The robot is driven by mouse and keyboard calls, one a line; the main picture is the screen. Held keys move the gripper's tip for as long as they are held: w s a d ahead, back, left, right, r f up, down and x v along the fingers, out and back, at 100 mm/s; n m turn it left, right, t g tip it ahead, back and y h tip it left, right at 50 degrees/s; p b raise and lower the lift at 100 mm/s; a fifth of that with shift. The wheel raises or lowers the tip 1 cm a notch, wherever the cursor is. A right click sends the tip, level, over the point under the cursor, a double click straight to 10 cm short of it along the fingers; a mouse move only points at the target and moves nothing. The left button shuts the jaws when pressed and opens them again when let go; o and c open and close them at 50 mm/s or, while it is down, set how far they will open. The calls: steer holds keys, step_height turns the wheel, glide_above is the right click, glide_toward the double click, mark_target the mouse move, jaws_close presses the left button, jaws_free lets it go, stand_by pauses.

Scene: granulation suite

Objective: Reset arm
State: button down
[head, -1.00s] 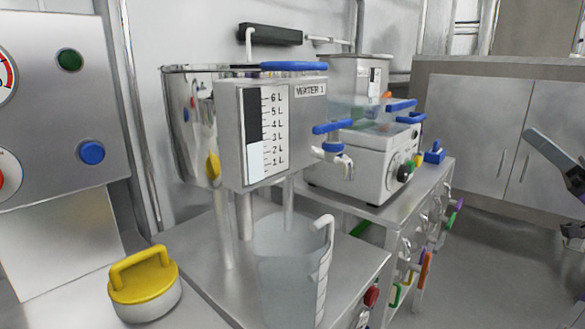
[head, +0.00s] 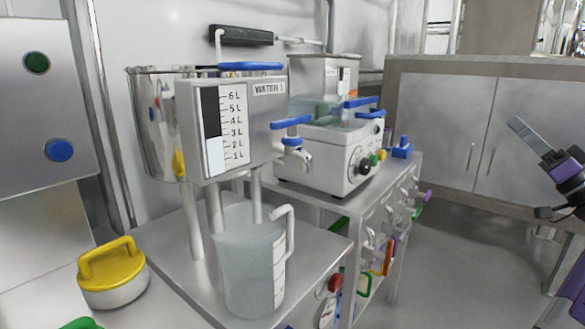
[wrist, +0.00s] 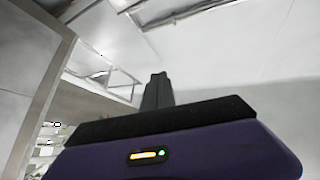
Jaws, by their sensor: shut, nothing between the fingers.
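My gripper (head: 518,126) shows at the right edge of the head view, raised in front of the grey cabinets and pointing up and left. Its fingers are together with nothing between them. Purple and black parts of my arm show behind it, cut off by the picture edge. In the wrist view the closed fingers (wrist: 157,80) stand up beyond the purple and black gripper body, against a pale wall or ceiling. No object is near the fingertips.
A water dispenser (head: 232,125) stands on a steel table with a clear jug (head: 250,265) under it. A white bath unit (head: 330,155) stands behind. Grey cabinets (head: 440,120) line the back right; the floor before them looks clear.

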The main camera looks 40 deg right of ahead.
steer(key=w+a+f+m+g+h, duration=0.1)
steer(key=w+f+m+g+h, duration=0.25)
steer(key=f, duration=0.65)
steer(key=w+a+f+m+g+h, duration=0.25)
steer(key=f+m+g+h, duration=0.2)
steer(key=f, duration=0.65)
steer(key=w+a+f+n+y, duration=0.1)
steer(key=a+f+n+y, duration=0.15)
steer(key=a+f, duration=0.65)
steer(key=w+a+f+n+y, duration=0.1)
steer(key=a+f+n, duration=0.2)
steer(key=a, duration=1.2)
steer(key=s+a+f+n+y, duration=0.25)
steer(key=s+a+y, duration=0.2)
steer(key=a, duration=0.45)
steer(key=s+a+f+n+y, duration=0.25)
steer(key=s+a+n, duration=0.2)
steer(key=a, duration=0.45)
steer(key=s+a+f+n+y, duration=0.25)
steer(key=s+a+y, duration=0.25)
steer(key=a, duration=0.5)
step_height(320, 180, up, 30)
steer(key=p, duration=2.8)
steer(key=shift+g+p, duration=0.4)
steer(key=shift+f, duration=0.1)
